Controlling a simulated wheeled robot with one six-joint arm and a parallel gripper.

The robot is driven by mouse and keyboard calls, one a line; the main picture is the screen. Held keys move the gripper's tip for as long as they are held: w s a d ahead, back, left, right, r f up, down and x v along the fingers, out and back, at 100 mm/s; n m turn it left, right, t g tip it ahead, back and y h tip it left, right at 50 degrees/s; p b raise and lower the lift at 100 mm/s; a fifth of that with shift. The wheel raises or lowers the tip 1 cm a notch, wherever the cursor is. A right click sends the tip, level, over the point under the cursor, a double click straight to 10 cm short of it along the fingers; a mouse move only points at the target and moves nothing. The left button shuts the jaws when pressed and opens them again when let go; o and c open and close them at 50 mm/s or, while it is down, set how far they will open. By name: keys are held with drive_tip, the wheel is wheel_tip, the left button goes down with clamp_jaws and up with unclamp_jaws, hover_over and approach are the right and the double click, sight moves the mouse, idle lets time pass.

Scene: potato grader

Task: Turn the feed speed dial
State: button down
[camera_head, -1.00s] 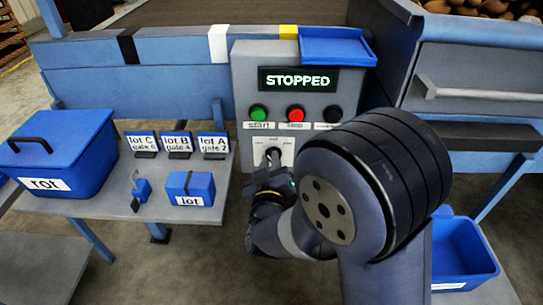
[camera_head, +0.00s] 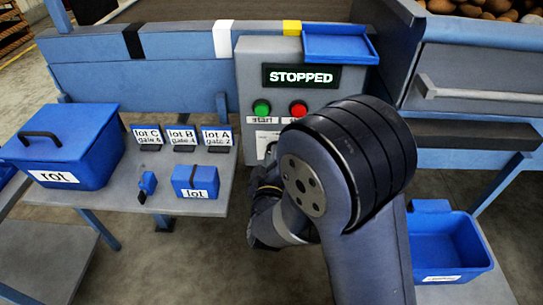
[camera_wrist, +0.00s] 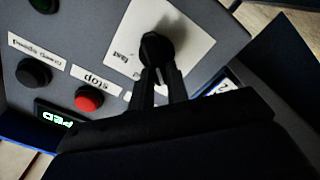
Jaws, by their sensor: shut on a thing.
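The feed speed dial (camera_wrist: 158,46) is a black knob on a white plate (camera_wrist: 190,30) marked "fast" in the wrist view. My gripper (camera_wrist: 160,74) is shut on the knob, with one dark finger on each side. In the head view the plate (camera_head: 266,140) shows only in part on the grey control panel (camera_head: 249,88), and my arm hides the knob and fingertips. The display (camera_head: 301,76) reads "STOPPED".
The green start button (camera_head: 261,107) and red stop button (camera_head: 298,108) sit above the dial. A side table left holds a blue "rot" box (camera_head: 62,150), lot signs and a "lot" box (camera_head: 196,181). A blue bin (camera_head: 447,247) stands right.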

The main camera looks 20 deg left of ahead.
drive_tip(key=c, duration=1.4)
unclamp_jaws()
drive_tip(key=p+v, duration=0.1)
drive_tip(key=v, duration=0.9)
drive_tip(key=shift+s, duration=0.4)
drive_tip(key=shift+w, duration=0.15)
drive_tip(key=b+x, duration=0.1)
drive_tip(key=x, duration=0.9)
drive_tip(key=shift+w, duration=0.25)
